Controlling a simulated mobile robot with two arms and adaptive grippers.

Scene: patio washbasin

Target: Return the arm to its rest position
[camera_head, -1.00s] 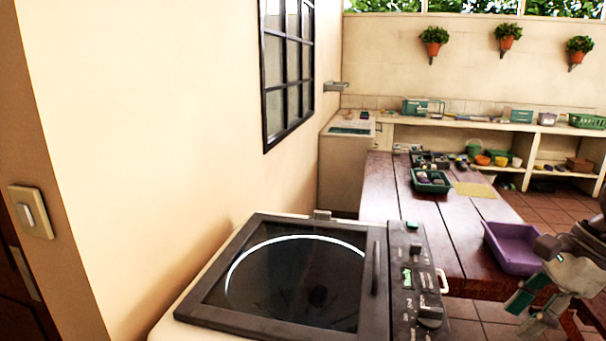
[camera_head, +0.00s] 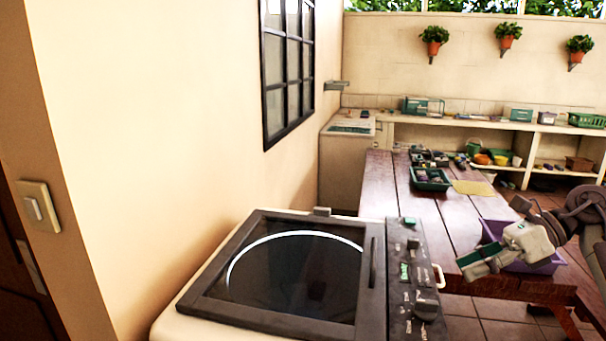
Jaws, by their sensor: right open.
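My right gripper (camera_head: 468,264) is at the right of the head view, in front of the purple tray and above the near end of the wooden table. Its fingers point left and slightly down, and it is open with nothing seen between the fingers. My right arm comes in from the right edge. The purple tray (camera_head: 490,230) is partly hidden behind the gripper. My left gripper is not in view.
A washing machine (camera_head: 186,309) with a dark glass lid stands close in front, left of my right gripper. The wooden table (camera_head: 440,215) carries a green crate (camera_head: 432,186). Back shelves (camera_head: 470,123) hold several items.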

